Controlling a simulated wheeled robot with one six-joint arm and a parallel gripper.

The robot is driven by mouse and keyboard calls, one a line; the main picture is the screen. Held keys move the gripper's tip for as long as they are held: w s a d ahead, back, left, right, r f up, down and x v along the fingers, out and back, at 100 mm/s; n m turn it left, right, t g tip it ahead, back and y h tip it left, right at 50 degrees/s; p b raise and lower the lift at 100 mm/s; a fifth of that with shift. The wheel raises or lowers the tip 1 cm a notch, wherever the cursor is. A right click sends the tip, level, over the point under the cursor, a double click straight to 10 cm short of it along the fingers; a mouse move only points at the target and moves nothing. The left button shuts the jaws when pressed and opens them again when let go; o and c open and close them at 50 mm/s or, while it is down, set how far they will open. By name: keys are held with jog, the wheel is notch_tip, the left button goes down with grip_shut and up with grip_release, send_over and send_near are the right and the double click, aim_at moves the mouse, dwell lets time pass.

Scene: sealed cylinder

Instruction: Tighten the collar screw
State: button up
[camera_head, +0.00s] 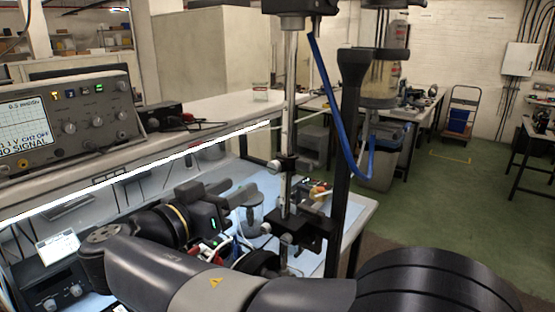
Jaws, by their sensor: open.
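A vertical steel rod (290,100) stands on the bench in the middle of the view. A collar (285,165) sits around it at mid-height, with a small screw knob (273,166) at its left side. A dark clamp block (300,228) with bright round knobs (266,228) is lower on the rod. I cannot tell which knob is the collar screw. My gripper (240,196) is left of the rod, below the collar and apart from it. Its jaws are open, small and partly lost against the clutter, and I see nothing between them.
A dark upright post (347,170) and a hanging blue hose (332,110) are right of the rod. An oscilloscope (68,118) stands on the shelf (200,112) at left, whose lit edge runs above my arm. Wires crowd the bench below. Green floor is open at right.

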aim_at(272, 168)
jog(key=p+x, duration=0.3)
jog(key=x, duration=0.5)
jog(key=shift+w+d+r, duration=0.1)
jog(key=shift+w+d, duration=0.15)
jog(key=shift+d, duration=0.05)
jog(key=shift+w+d+p, duration=0.3)
jog(key=shift+w+d, duration=0.05)
jog(key=shift+w, duration=0.15)
jog(key=shift+c, duration=0.5)
jog(key=c, duration=0.9)
